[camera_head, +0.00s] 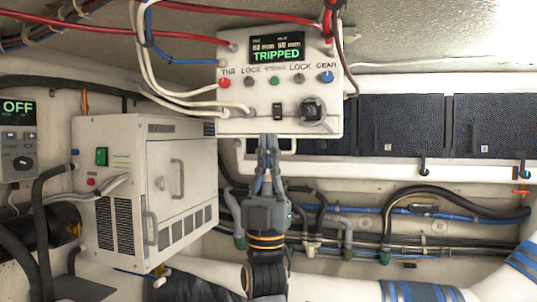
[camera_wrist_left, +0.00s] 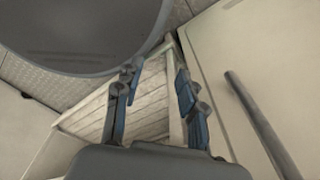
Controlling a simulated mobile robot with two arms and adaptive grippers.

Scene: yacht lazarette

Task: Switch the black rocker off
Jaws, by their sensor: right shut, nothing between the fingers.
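A small black rocker (camera_head: 277,110) sits low on the white control box (camera_head: 235,122), left of a larger black rotary knob (camera_head: 312,110). Its on or off position is too small to tell. The box's display (camera_head: 277,48) reads TRIPPED in green. My right gripper (camera_head: 268,138) points up, its shut, empty fingertips at the box's lower edge, just below and slightly left of the rocker. I cannot tell whether they touch the box. My left gripper (camera_wrist_left: 155,76) shows only in the left wrist view, with its fingers apart and nothing between them.
A white cabinet (camera_head: 185,221) with a green switch (camera_head: 101,156) stands at left. A panel reading OFF (camera_head: 18,107) is at the far left. Cables (camera_head: 150,50) hang beside the control box. Dark panels (camera_head: 400,125) are at right; hoses (camera_head: 440,205) run below.

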